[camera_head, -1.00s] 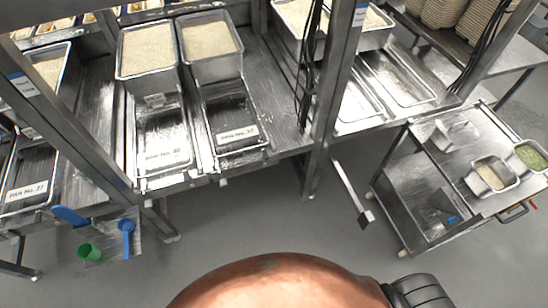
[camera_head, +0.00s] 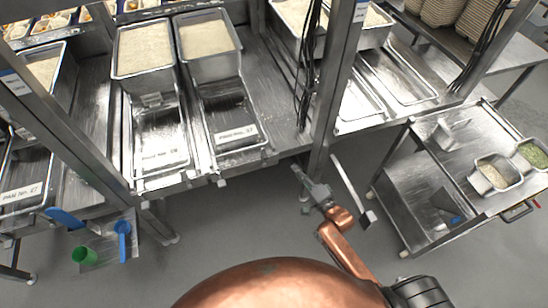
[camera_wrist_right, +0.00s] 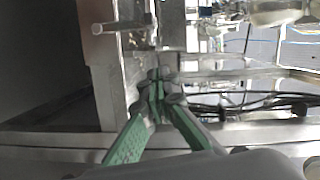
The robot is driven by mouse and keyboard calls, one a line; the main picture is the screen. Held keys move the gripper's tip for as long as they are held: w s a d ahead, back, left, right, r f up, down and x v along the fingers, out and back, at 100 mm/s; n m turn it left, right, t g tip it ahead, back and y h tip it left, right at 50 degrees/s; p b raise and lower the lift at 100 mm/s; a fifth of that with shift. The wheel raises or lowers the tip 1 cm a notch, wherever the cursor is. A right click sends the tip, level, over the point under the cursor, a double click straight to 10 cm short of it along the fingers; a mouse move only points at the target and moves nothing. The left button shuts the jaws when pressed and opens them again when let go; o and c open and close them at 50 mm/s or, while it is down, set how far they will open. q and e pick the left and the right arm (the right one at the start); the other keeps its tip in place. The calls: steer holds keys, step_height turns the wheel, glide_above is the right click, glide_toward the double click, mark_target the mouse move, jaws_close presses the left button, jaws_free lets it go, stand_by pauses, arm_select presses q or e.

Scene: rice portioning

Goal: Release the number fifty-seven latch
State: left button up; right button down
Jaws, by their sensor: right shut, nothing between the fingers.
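Several labelled trays sit on the steel rack in the head view, one at the far left (camera_head: 27,193), a middle one (camera_head: 160,158) and one right of it (camera_head: 237,133). The label numbers are too blurred to read surely. Small pale knobs show along the rack's front edge, one below the right tray (camera_head: 221,181); I cannot tell which is the number fifty-seven latch. My right gripper (camera_head: 309,178) is shut and empty, right of the trays in front of the rack post. The wrist view shows its green fingers (camera_wrist_right: 158,85) closed together near metal framework. My left gripper is out of view.
Rice-filled pans (camera_head: 145,48) stand behind the trays. A steel cart (camera_head: 455,165) with small pans is at right. Black cables (camera_head: 305,80) hang by the post (camera_head: 335,90). A blue scoop (camera_head: 122,230) and green cup (camera_head: 83,254) lie at lower left.

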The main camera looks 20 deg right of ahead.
steer(key=w+a+f+b, duration=0.1)
steer(key=w+a+b, duration=0.1)
steer(key=w+a, duration=0.4)
steer(key=x, duration=0.3)
steer(key=shift+w+f, duration=0.2)
steer(key=shift+w, duration=0.1)
stand_by(0.5)
